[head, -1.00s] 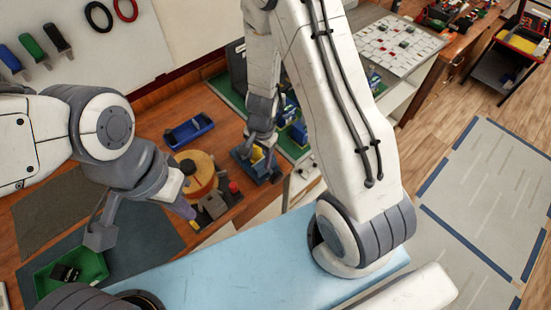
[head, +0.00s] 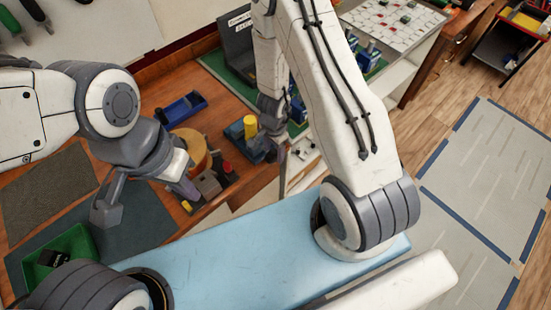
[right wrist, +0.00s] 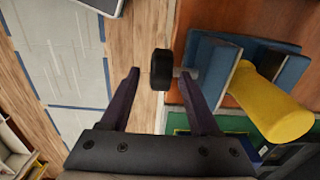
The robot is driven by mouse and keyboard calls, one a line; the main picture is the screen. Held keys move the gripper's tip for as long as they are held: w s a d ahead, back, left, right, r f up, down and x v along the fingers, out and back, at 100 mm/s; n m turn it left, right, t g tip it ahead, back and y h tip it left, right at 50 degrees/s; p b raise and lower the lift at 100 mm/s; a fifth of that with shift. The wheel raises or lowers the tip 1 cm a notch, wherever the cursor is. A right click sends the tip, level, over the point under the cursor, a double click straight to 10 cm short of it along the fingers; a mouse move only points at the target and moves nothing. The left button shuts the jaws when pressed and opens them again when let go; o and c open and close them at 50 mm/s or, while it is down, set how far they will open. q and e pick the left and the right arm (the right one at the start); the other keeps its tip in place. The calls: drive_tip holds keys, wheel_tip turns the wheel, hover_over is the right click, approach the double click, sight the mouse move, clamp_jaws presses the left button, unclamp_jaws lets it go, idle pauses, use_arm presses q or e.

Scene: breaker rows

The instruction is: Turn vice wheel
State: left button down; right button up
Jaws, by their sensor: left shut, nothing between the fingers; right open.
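The blue vice (head: 263,150) stands at the right edge of the wooden bench, with a yellow cylinder (head: 250,127) between its jaws. In the right wrist view the cylinder (right wrist: 270,105) and blue jaws (right wrist: 290,75) are on the right. The black vice wheel (right wrist: 161,70) sits on a short grey shaft, seen edge-on. My right gripper (right wrist: 159,77) is open, its purple fingertips on either side of the wheel, with visible gaps. In the head view my right gripper (head: 281,160) is beside the vice.
A round wooden block (head: 193,150), a blue tray (head: 181,109) and a small red-topped item (head: 227,168) are near the vice. A green bin (head: 75,240) is at lower left. A green mat (head: 212,65) lies behind the vice. Open floor lies to the right.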

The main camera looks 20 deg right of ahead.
wheel_tip(320, 180, down, 2)
drive_tip(key=shift+b, duration=0.5)
use_arm(q)
drive_tip(key=shift+f, duration=0.9)
use_arm(e)
drive_tip(key=shift+r, duration=0.1)
clamp_jaws()
use_arm(q)
drive_tip(key=shift+f, duration=0.1)
use_arm(e)
drive_tip(key=shift+y, duration=0.3)
unclamp_jaws()
